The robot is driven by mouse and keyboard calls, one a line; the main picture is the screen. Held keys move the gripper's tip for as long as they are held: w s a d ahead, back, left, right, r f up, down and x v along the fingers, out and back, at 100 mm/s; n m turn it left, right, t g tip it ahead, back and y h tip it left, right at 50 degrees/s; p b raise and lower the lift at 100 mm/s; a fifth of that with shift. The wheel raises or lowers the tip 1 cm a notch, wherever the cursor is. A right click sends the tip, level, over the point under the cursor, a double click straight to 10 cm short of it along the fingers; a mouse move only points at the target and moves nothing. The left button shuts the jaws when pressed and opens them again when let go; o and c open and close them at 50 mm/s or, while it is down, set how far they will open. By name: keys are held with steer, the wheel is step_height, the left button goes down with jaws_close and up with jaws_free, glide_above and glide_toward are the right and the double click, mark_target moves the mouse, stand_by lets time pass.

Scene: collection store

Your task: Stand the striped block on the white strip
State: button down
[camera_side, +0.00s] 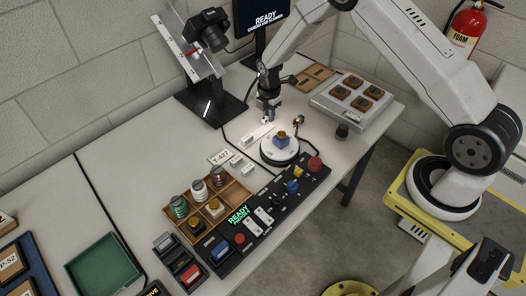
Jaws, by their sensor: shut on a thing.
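My gripper (267,112) is above the table at the back middle, left of the grey box. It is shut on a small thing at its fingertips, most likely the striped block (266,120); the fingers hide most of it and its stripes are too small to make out.
The button panel (262,225), wooden tray (241,206) and small white blocks (237,161) are in front. A camera stand (208,106) is left; a grey box (347,116) is right.

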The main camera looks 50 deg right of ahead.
mark_target(264, 129)
steer(key=shift+w+f, duration=0.8)
steer(key=shift+f, duration=0.15)
steer(key=shift+f, duration=0.1)
steer(key=shift+w+d+f, duration=0.1)
steer(key=shift+w+f, duration=0.15)
steer(key=shift+f, duration=1.5)
steer(key=shift+f, duration=0.15)
steer(key=c, duration=0.6)
jaws_free()
steer(key=shift+r, duration=0.2)
